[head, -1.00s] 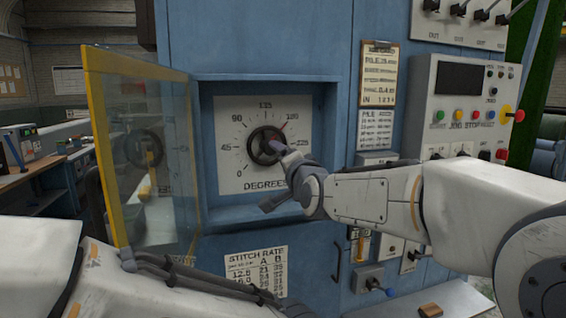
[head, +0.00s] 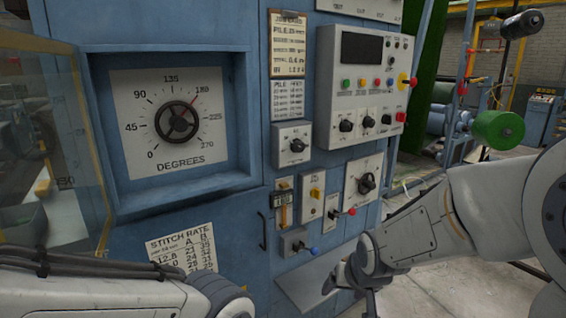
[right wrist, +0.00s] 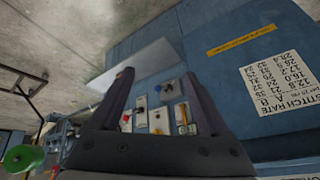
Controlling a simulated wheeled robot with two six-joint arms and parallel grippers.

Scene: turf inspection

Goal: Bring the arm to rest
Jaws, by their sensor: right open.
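My right gripper (head: 352,285) is at the lower right of the head view, in front of the shelf on the blue machine and apart from the dial. In the right wrist view its two dark fingers (right wrist: 165,95) stand apart with nothing between them. The black dial handwheel (head: 177,121) sits in a recess of the blue cabinet, on a white plate marked in degrees. Its red pointer is near 180. My left arm shows along the bottom left of the head view; its gripper is out of the picture.
A yellow-framed clear door (head: 88,150) stands open left of the dial. A control panel (head: 370,85) with buttons and knobs is at upper middle. A grey shelf (head: 318,284) juts out low. A green roll (head: 497,129) stands at right. Concrete floor is open beyond.

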